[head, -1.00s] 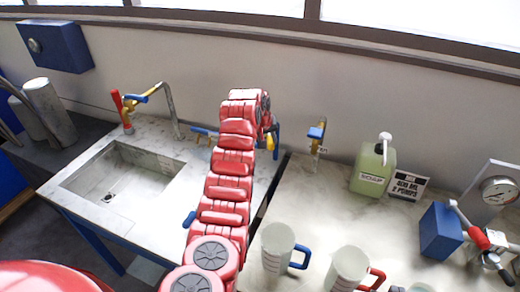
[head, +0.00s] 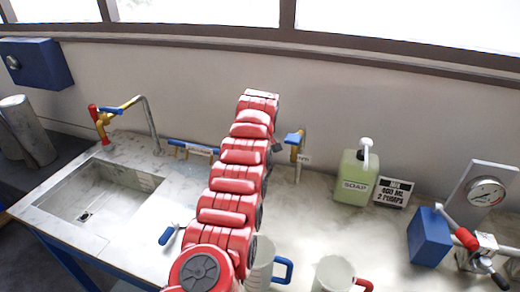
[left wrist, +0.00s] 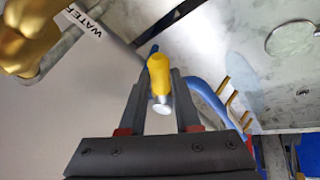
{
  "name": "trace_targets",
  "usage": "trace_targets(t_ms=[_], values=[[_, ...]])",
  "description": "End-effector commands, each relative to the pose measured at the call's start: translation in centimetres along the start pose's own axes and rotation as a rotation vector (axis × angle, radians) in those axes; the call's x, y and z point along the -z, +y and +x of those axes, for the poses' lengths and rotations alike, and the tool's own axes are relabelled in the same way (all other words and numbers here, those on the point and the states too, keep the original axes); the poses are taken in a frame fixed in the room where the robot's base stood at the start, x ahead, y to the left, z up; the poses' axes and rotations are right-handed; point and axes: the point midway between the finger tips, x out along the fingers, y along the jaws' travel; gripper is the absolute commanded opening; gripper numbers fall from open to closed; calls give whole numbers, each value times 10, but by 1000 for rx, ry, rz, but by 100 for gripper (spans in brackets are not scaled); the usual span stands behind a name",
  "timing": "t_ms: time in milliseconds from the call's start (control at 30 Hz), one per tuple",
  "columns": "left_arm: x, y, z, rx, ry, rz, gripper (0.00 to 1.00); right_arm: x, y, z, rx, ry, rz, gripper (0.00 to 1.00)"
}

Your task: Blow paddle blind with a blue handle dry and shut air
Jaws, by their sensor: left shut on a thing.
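In the left wrist view, my left gripper (left wrist: 158,90) is shut on a yellow nozzle-like piece (left wrist: 158,70) with a silver end. My right gripper is not in view.
A sink (head: 95,200) with a faucet (head: 150,125) is at left, beside a blue rail with yellow brackets (head: 195,148). Two mugs (head: 335,274) stand in front.

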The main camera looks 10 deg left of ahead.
Motion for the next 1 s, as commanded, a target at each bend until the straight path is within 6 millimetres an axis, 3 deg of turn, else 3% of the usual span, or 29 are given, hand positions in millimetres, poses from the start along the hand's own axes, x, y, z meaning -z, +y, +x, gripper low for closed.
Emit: trace_targets(t_ms=[533,567,700,1000], values=[[1,0,0,7,8,-24,0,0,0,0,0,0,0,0],[1,0,0,7,8,-24,37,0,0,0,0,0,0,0],[1,0,0,7,8,-23,62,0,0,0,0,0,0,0],[0,0,0,7,7,-23,62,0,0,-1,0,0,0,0]])
